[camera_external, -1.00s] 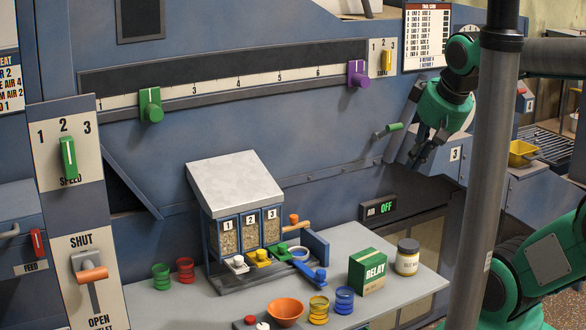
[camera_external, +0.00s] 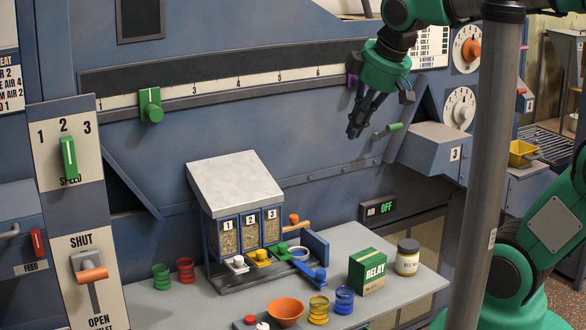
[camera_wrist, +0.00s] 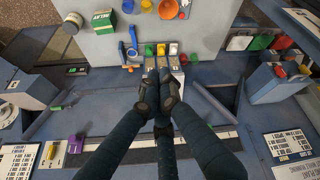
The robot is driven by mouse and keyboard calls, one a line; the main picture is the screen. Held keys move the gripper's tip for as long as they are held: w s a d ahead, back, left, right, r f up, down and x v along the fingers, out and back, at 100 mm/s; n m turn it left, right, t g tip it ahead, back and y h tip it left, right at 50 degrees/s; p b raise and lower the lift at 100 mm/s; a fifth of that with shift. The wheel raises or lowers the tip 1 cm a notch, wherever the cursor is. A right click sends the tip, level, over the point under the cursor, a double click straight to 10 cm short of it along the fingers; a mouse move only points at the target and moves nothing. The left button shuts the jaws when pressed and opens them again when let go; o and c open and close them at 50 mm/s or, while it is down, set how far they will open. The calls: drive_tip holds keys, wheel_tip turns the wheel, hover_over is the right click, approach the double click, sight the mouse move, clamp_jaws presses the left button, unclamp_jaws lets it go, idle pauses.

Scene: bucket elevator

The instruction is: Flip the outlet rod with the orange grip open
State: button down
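The outlet rod (camera_external: 94,297) is on a white plate at the lower left of the external view. Its orange grip (camera_external: 92,275) sticks out near the middle of the plate, below the word SHUT and above OPEN. My gripper (camera_external: 355,132) is empty, in the air before the blue wall, far to the right of the rod and higher in the picture. Its dark fingers converge and the tips look together, also in the wrist view (camera_wrist: 157,76). I cannot surely make out the outlet rod in the wrist view.
The green speed lever (camera_external: 68,157) stands above the outlet plate. A grey table (camera_external: 190,318) holds a sample box (camera_external: 238,180), an orange bowl (camera_external: 285,312), a RELAY box (camera_external: 367,271) and a jar (camera_external: 407,257). A green-tipped handle (camera_external: 394,127) juts out near my gripper.

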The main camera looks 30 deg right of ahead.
drive_tip(key=w+a+r+n+p, duration=0.2)
drive_tip(key=w+a+n, duration=0.15)
drive_tip(key=a, duration=0.35)
drive_tip(key=w+a+r+n+p, duration=0.1)
drive_tip(key=w+a+n, duration=0.1)
drive_tip(key=a+n, duration=0.4)
drive_tip(key=n+g+y+p, duration=0.1)
drive_tip(key=n+g+p, duration=0.2)
drive_tip(key=n+p, duration=1)
hover_over(88, 270)
drive_tip(key=s+d+b, duration=0.3)
drive_tip(key=b, duration=0.2)
wheel_tip(88, 270, down, 4)
drive_tip(key=n, duration=0.5)
drive_tip(key=shift+s+d+f, duration=0.1)
drive_tip(key=shift+s+d, duration=0.05)
drive_tip(key=shift+s, duration=0.05)
drive_tip(key=shift+f, duration=0.1)
drive_tip(key=x, duration=0.4)
drive_tip(key=p+x, duration=0.1)
drive_tip(key=x, duration=0.8)
drive_tip(key=shift+w+a+f, duration=0.25)
drive_tip(key=shift+w+f, duration=0.1)
